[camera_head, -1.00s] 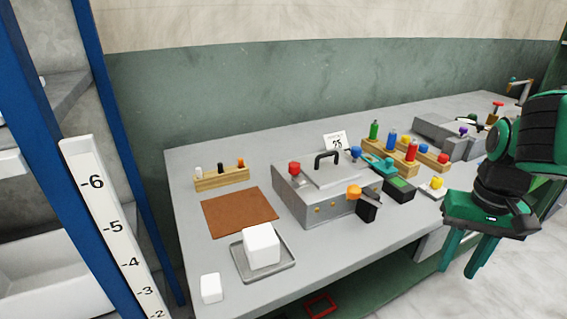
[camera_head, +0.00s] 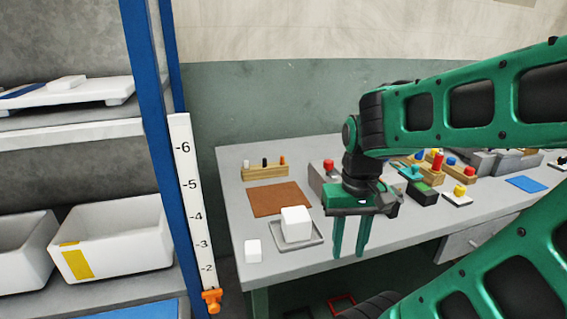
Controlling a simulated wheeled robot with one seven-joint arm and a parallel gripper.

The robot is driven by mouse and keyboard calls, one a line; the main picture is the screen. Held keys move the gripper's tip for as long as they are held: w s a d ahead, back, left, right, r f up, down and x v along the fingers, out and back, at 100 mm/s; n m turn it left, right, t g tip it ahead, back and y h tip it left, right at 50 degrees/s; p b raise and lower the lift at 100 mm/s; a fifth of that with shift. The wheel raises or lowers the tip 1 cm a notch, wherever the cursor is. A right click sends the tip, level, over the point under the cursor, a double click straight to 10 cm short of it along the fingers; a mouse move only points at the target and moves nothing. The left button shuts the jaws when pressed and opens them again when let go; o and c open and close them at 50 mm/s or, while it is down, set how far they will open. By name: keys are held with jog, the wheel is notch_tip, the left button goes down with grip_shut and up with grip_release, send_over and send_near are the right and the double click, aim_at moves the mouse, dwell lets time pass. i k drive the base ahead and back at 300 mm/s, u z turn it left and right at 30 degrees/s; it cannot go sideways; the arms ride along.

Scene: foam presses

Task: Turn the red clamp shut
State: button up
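The foam press is a grey box (camera_head: 316,180) on the table, mostly hidden behind my arm and gripper. The red clamp (camera_head: 328,165) shows as a red knob at the press's left end, just left of my wrist. Whether it is turned shut cannot be told at this size. My gripper (camera_head: 350,250) points down in front of the press, apart from the red clamp. Its two green fingers are spread with nothing between them. The press's handle and its other clamps are hidden.
A tray (camera_head: 318,241) with a white foam block (camera_head: 296,223), a small white block (camera_head: 253,251), a brown mat (camera_head: 267,200) and a peg rack (camera_head: 265,172) lie left of the press. Blocks with coloured knobs (camera_head: 438,165) crowd its right. A blue-posted shelf (camera_head: 151,120) stands left.

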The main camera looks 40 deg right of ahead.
aim_at(328, 164)
jog(key=u, duration=0.5)
jog(key=k, duration=1.3)
jog(key=z, duration=0.65)
jog(key=i, duration=1)
jog(key=u, duration=0.05)
